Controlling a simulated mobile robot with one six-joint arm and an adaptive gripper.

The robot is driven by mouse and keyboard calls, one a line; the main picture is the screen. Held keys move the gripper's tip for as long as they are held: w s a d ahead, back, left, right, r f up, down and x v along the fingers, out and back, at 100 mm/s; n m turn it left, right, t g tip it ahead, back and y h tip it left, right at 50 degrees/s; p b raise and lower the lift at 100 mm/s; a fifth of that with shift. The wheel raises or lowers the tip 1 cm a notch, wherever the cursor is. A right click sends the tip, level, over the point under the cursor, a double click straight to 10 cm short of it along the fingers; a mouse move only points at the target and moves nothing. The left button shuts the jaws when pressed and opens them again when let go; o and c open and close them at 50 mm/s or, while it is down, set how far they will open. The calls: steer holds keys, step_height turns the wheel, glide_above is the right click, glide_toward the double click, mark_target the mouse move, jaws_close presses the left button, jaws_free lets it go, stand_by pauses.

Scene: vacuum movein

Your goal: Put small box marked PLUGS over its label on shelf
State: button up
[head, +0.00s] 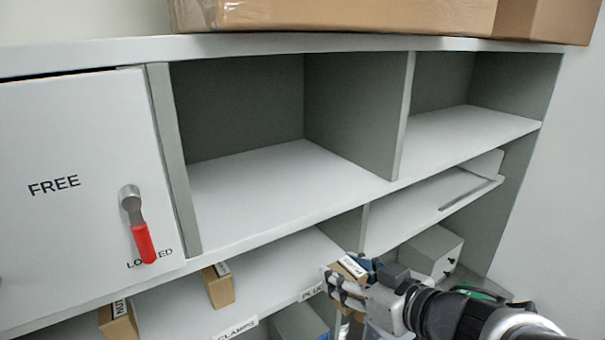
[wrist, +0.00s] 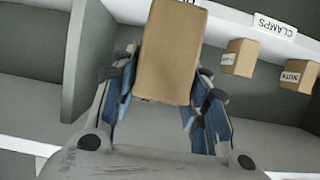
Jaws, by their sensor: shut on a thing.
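My gripper (head: 352,283) is shut on a small brown cardboard box (head: 351,267) with a white label on top, whose print I cannot read clearly. In the wrist view the box (wrist: 168,52) stands out between the blue finger pads, its plain brown side facing the camera. The PLUGS label (head: 312,293) is on the front edge of the middle shelf (head: 285,262), just left of the held box, its end partly hidden. The box is at the shelf's front edge; I cannot tell whether it touches the shelf.
Left of the held box, a small box (head: 219,286) stands on the same shelf near the CLAMPS label (head: 238,328), with another box (head: 118,319) further left. A vertical divider stands close by on the right. A grey-white box (head: 432,252) lies beyond. The shelf behind the PLUGS label looks clear.

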steer(key=r+x, duration=0.1)
steer(key=x, duration=0.4)
steer(key=r+x, duration=0.1)
steer(key=x, duration=0.5)
steer(key=w+x, duration=0.1)
steer(key=x, duration=0.5)
steer(key=shift+w+a+r, duration=0.1)
steer(key=shift+a+r, duration=0.2)
steer(key=shift+r, duration=0.2)
steer(key=shift+f, duration=0.2)
steer(key=o, duration=1.3)
